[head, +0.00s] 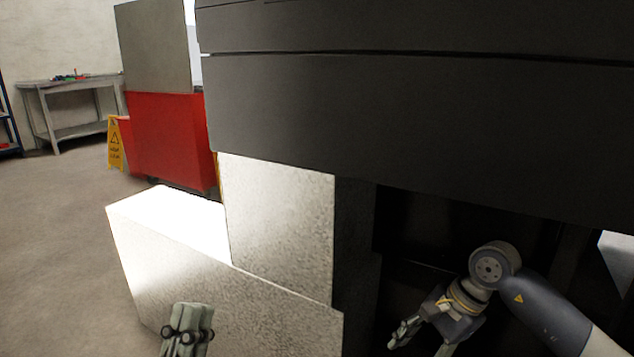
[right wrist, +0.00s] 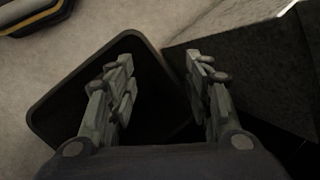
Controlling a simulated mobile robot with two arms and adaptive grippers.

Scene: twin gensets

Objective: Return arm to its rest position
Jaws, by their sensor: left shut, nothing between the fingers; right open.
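My left gripper (head: 188,328) shows at the bottom of the head view, in front of the pale low block. Its fingers are together with nothing between them. My right arm comes in from the lower right, and my right gripper (head: 418,342) points down and to the left in front of the dark recess under the large dark cabinet. In the right wrist view the right gripper (right wrist: 160,82) has its two fingers apart and empty. Below them are a dark flat panel and a dark block.
The large dark cabinet (head: 420,110) overhangs the right side, close to my right arm. A pale low block (head: 215,290) stands in front of it. A red cabinet (head: 170,140), a yellow warning sign (head: 115,145) and a workbench (head: 70,85) stand farther back. The floor at left is clear.

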